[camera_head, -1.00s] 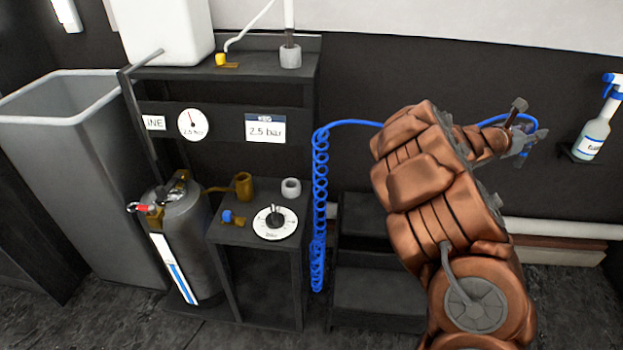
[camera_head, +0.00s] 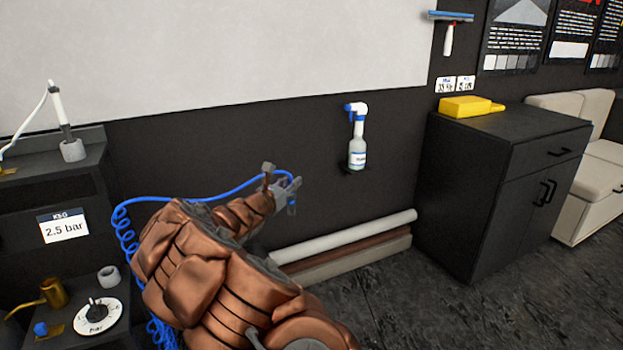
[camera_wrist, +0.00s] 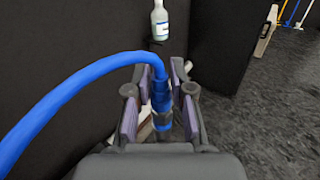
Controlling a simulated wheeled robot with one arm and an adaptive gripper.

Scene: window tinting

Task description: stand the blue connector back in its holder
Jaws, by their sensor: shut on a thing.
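The blue connector (camera_wrist: 161,100) is at the end of a thick blue hose (camera_wrist: 85,88) in the wrist view. My gripper (camera_wrist: 160,85) is shut on it, with a finger pad on each side. In the head view my gripper (camera_head: 288,188) is in the air in front of the dark wall, with the connector (camera_head: 292,207) small and partly hidden. An empty grey ring-shaped holder (camera_head: 108,277) stands on the low bench at the left, well away from my gripper. Another grey holder (camera_head: 73,150) on the upper shelf has a white wand in it.
A dial (camera_head: 97,316), a brass fitting (camera_head: 53,293) and a small blue-capped fitting (camera_head: 41,329) are on the low bench. A spray bottle (camera_head: 357,152) is on the wall. A black cabinet (camera_head: 490,180) stands right. The coiled hose (camera_head: 124,228) hangs beside my arm.

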